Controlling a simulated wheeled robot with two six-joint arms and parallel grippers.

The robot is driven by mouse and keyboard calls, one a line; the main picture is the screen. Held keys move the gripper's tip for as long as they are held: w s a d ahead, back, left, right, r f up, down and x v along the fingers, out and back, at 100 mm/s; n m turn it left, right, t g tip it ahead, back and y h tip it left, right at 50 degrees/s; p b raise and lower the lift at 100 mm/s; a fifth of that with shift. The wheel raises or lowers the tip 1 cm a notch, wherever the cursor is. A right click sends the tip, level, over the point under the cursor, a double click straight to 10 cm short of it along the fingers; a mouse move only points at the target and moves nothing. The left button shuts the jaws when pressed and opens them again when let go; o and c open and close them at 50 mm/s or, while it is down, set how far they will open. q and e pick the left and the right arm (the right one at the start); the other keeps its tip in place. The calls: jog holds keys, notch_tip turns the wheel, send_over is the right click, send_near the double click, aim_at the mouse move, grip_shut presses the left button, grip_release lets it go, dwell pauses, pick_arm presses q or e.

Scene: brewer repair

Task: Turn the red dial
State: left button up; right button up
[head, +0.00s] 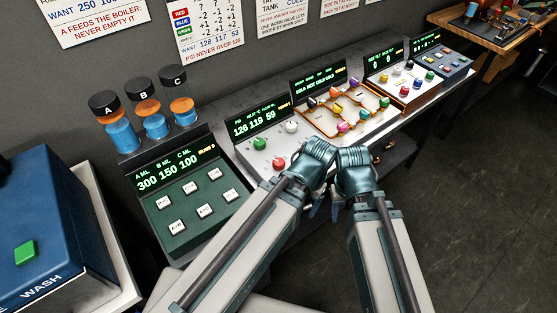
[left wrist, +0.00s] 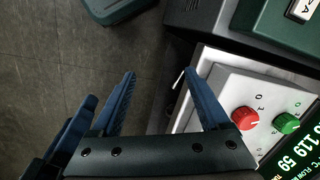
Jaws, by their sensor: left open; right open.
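The red dial (head: 279,163) is on the front of the white panel (head: 257,162) with the 126 119 59 display. In the left wrist view the red dial (left wrist: 245,118) is a round knob beside a printed scale, with the green dial (left wrist: 286,123) next to it. My left gripper (left wrist: 166,84) is open and empty; one finger is by the panel's edge, apart from the red dial. In the head view its fingers are mostly hidden by its wrist. My right gripper (head: 335,208) is open beside the left, in front of the console, pointing down; its fingers are partly hidden.
A green button panel (head: 232,187) with three capped cylinders behind it stands left of the dials. A panel with coloured knobs on orange lines (head: 352,101) stands right. A blue wash unit (head: 60,205) is at far left. The floor at right is clear.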

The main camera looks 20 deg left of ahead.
pick_arm(q)
notch_tip(320, 180, up, 14)
jog(key=n+h+p, duration=0.1)
jog(key=n+p, duration=1.1)
jog(key=p, duration=0.2)
send_over(279, 161)
jog(key=shift+s+f, duration=0.1)
jog(key=shift+f, duration=0.15)
notch_tip(279, 161, down, 14)
jog(key=b, duration=1.4)
jog(key=shift+r, duration=0.1)
grip_shut()
